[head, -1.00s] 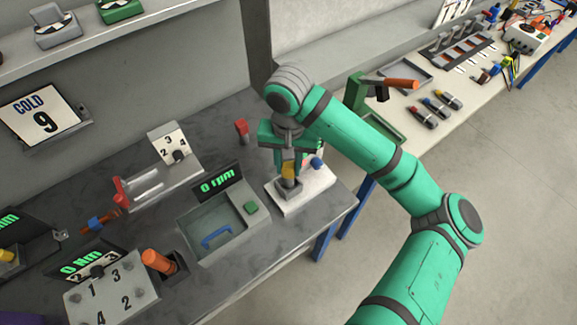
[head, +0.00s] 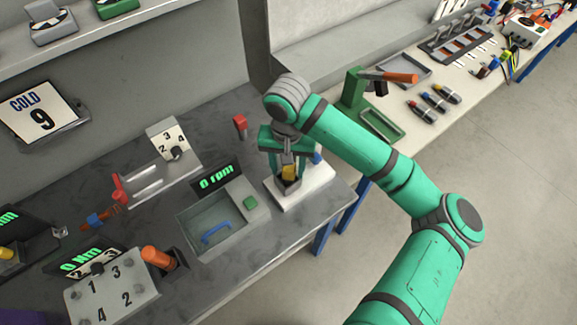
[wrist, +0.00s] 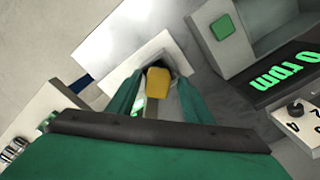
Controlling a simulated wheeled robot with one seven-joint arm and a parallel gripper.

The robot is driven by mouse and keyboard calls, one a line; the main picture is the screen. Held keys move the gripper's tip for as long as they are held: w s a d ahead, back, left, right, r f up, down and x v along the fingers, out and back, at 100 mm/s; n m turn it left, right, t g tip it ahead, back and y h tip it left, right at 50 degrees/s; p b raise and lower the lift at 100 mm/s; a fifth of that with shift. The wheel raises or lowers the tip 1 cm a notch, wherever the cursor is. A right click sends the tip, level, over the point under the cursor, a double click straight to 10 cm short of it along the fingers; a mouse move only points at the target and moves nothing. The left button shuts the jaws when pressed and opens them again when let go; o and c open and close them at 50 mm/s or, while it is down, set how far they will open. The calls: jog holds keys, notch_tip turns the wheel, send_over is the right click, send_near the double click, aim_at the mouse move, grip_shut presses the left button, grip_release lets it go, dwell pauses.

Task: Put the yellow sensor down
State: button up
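The yellow sensor (head: 289,172) sits in a small dark grey holder (head: 290,185) on a white block (head: 316,186) at the bench's right end. My gripper (head: 287,167) is above the holder, with one green finger on each side of the sensor. In the wrist view, the sensor (wrist: 158,81) shows between my gripper's spread fingers (wrist: 161,78), with a gap at least on its right. My gripper looks open around it. The sensor's lower part is hidden in the holder.
A grey tub with a blue handle (head: 216,232) and a "0 rpm" display (head: 216,178) stand left of the white block. A red piece (head: 240,126) stands behind. A green press (head: 358,95) is on the side bench.

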notch_tip(320, 180, up, 12)
jog(key=shift+r, duration=0.15)
dwell(0.5)
jog(key=shift+w, duration=0.1)
dwell(0.3)
